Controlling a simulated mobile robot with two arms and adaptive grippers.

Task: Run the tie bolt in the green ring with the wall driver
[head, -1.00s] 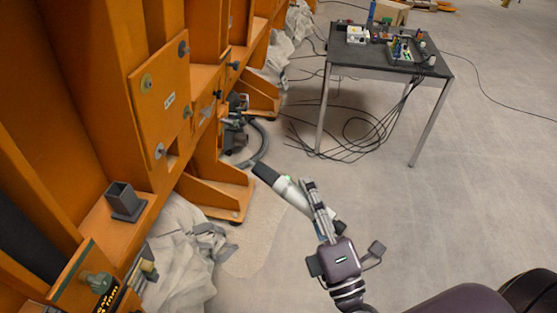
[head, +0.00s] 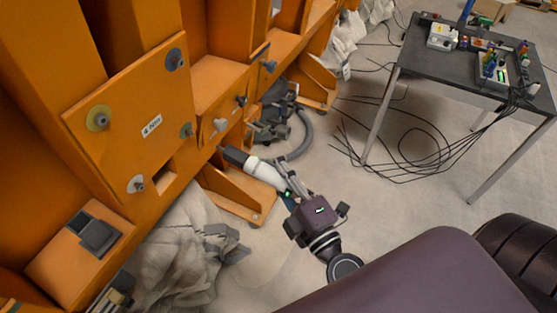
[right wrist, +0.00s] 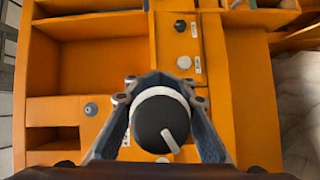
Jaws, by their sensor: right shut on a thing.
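An orange wall plate (head: 150,128) carries several bolts in coloured rings. The bolt in the green ring (head: 186,130) is at its lower right edge. The yellow ring (head: 98,118), blue ring (head: 175,58) and white ring (head: 135,184) surround other bolts. My right gripper (head: 280,178) is shut on the white and black driver (head: 262,171), whose dark end points toward the wall, to the right of and below the green ring, apart from it. In the right wrist view, the driver's dark round end (right wrist: 160,122) sits between the fingers. My left gripper is not in view.
A grey open holder (head: 95,235) stands on an orange ledge. More bolts stick out of the beam right of the plate. Grey cloth (head: 185,250) lies below. A dark table (head: 440,75) with tools stands at the right; cables and a hose lie on the floor.

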